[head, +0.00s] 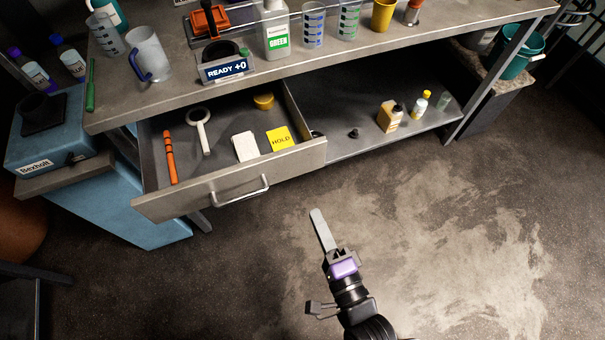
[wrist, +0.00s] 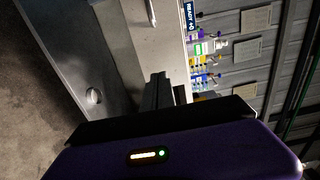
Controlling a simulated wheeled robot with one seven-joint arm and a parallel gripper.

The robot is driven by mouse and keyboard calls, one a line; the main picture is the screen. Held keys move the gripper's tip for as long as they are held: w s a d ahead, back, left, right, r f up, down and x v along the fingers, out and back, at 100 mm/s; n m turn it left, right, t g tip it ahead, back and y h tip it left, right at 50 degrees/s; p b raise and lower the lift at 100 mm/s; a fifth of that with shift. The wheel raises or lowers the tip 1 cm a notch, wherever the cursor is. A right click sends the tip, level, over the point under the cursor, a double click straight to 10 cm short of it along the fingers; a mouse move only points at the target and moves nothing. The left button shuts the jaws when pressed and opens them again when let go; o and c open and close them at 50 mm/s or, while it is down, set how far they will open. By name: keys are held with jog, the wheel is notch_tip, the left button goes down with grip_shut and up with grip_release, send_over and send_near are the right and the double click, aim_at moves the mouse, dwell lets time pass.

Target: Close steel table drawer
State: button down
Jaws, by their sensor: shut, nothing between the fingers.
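The steel table's drawer (head: 229,182) is pulled out toward me, with its inside showing. Its front carries a bar handle (head: 240,190). The drawer holds an orange stick (head: 170,157), a white-handled ring tool (head: 202,130), a white block (head: 245,147), a yellow HOLD card (head: 280,139) and a yellow round item (head: 263,101). My gripper (head: 318,215) is shut and empty, to the right of the drawer front and apart from it in the head view. In the wrist view, my fingers (wrist: 160,78) are together, and a bar handle shows at the top (wrist: 150,12).
The steel table top (head: 300,68) bears a READY sign (head: 224,69), a green-labelled bottle (head: 275,30) and several cups. Bottles (head: 390,116) stand on the lower shelf right of the drawer. A blue Bexholt unit (head: 60,140) stands at left. Floor in front is clear.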

aim_at(268, 115)
jog(key=p+x, duration=0.1)
jog(key=x, duration=1)
jog(key=shift+w+a+p, duration=0.2)
jog(key=shift+w+p, duration=0.1)
jog(key=shift+w, duration=0.05)
jog(key=b+x, duration=0.2)
jog(key=x, duration=0.5)
jog(key=b+x, duration=0.2)
jog(key=x, duration=0.6)
jog(key=b+x, duration=0.2)
jog(key=x, duration=0.6)
jog(key=shift+w+f, duration=0.25)
jog(key=shift+w+a, duration=0.15)
jog(key=shift+w, duration=0.15)
jog(key=shift+w+r+b, duration=0.2)
jog(key=shift+r+b, duration=0.15)
